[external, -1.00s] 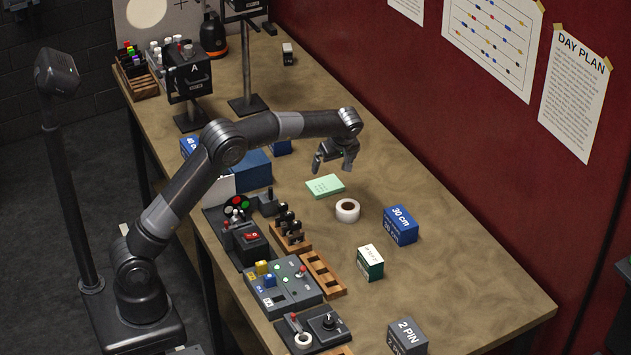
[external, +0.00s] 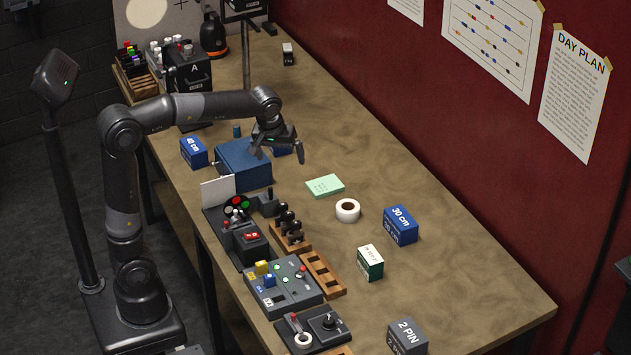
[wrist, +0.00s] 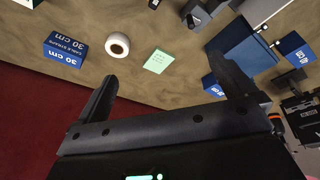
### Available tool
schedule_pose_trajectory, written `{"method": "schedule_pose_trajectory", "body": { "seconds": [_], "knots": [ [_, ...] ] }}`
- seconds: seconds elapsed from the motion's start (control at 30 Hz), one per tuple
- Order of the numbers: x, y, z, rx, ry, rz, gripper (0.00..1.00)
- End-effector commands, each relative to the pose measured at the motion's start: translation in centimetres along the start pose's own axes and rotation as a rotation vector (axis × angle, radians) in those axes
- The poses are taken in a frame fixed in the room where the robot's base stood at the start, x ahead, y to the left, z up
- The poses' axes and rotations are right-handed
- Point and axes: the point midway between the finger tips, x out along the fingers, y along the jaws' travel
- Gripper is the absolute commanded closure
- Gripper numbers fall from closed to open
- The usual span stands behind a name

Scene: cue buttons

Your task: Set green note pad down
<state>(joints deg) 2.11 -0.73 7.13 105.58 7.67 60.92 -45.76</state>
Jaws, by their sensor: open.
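The green note pad (external: 325,186) lies flat on the table, just behind and left of the white tape roll (external: 348,210) in the external view. In the wrist view the pad (wrist: 159,62) lies on the table beyond the gap between the fingers. My gripper (external: 279,157) is open and empty. It is raised above the table beside the blue box, to the left of the pad and apart from it. In the wrist view the two spread fingers of my gripper (wrist: 165,82) show with nothing between them.
A blue box (external: 244,166) stands under and left of my gripper. A blue 30 cm box (external: 400,225) and a green-and-white box (external: 370,262) stand right of the pad. Button panels (external: 283,285) line the front edge.

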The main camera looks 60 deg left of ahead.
Motion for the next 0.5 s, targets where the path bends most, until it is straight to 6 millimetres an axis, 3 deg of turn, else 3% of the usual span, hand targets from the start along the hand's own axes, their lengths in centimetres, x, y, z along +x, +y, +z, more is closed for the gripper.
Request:
{"method": "schedule_pose_trajectory", "body": {
  "seconds": [0.2, 0.5],
  "knots": [
    [-3.2, -4.2, 6.4, 0.234, 0.024, 0.097, 0.0],
    [-4.3, -9.7, 15.3, 0.566, 0.103, 0.193, 0.0]
  ]
}}
